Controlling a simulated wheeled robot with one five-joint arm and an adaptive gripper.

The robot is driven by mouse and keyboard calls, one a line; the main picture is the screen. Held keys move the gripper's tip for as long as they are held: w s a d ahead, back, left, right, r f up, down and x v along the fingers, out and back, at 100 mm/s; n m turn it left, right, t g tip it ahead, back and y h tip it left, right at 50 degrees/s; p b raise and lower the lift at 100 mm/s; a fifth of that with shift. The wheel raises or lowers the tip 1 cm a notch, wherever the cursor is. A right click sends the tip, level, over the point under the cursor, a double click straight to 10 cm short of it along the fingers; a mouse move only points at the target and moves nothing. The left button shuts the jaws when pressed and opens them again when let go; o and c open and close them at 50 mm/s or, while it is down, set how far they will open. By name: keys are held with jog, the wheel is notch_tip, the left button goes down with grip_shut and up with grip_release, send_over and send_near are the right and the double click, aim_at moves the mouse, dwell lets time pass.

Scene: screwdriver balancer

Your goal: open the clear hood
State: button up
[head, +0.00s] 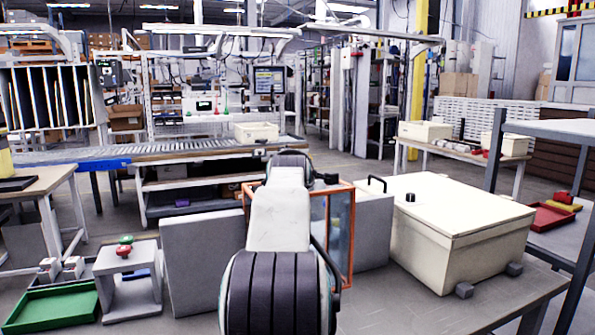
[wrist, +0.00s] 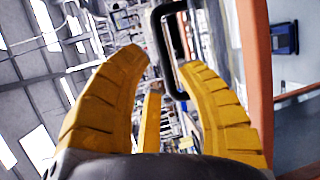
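The clear hood (head: 341,234) has an orange frame and see-through panels. In the head view it stands behind my arm, which hides much of it. In the wrist view its orange frame (wrist: 256,75) runs down the right side. A black U-shaped handle (wrist: 157,38) shows at the top middle of the wrist view. My gripper (wrist: 165,62) has yellow fingers spread apart, with the lower end of the handle appearing between or just beyond the fingertips. I cannot tell whether they touch. The head view hides my gripper behind the arm.
Grey blocks stand left (head: 203,262) and right (head: 374,231) of the hood. A large cream box (head: 455,225) sits at the right. A green tray (head: 52,306) and a grey stand with red and green buttons (head: 128,285) are at the left. A conveyor (head: 200,150) runs behind.

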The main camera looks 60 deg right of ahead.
jog(key=shift+p+x, duration=0.45)
jog(key=shift+x, duration=2.5)
grip_shut()
